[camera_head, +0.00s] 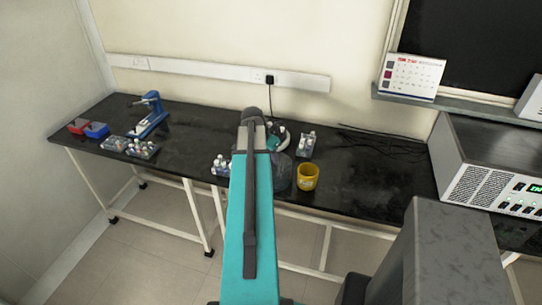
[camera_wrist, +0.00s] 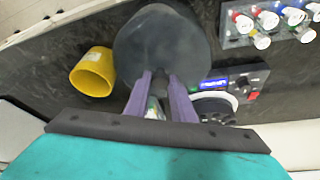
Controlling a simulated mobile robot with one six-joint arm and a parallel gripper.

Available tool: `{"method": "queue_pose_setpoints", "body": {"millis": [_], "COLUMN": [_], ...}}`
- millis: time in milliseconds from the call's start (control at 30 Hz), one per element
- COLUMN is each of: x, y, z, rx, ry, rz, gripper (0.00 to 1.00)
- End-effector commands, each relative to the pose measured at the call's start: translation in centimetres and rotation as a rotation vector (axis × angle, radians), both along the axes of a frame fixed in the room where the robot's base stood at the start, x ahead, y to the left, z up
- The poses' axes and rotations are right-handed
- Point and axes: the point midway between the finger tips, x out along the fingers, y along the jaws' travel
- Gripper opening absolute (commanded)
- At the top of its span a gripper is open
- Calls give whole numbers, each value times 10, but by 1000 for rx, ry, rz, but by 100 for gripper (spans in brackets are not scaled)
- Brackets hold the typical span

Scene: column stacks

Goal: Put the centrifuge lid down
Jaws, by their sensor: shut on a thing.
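The centrifuge lid (camera_wrist: 160,40) is a round, dark, see-through disc. My gripper (camera_wrist: 162,82) has its two purple fingers shut on the lid, at its near side in the wrist view. The lid also shows in the head view (camera_head: 281,174), just right of my arm and left of the yellow cup. I cannot tell whether it touches the bench. In the head view the centrifuge (camera_head: 283,135) stands behind my arm, which hides my gripper there.
A yellow cup (camera_head: 307,178) stands close to the lid; it is left of it in the wrist view (camera_wrist: 93,72). Tube racks stand behind (camera_head: 307,146) and at left (camera_head: 221,168). A large instrument (camera_head: 485,175) is at right. The black bench (camera_head: 375,180) is clear right of the cup.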

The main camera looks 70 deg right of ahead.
Motion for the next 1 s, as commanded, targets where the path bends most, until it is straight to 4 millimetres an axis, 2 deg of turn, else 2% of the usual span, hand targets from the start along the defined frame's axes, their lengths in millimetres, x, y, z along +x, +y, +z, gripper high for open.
{"method": "queue_pose_setpoints", "body": {"millis": [200,233,333,700,1000], "x": [0,0,0,0,2], "y": [0,0,0,0,5], "z": [-3,-3,-2,-1,12], "rx": [0,0,0,0,-1], "ry": [0,0,0,0,0], "rz": [0,0,0,0,1], "gripper": [0,26,41,41,41]}}
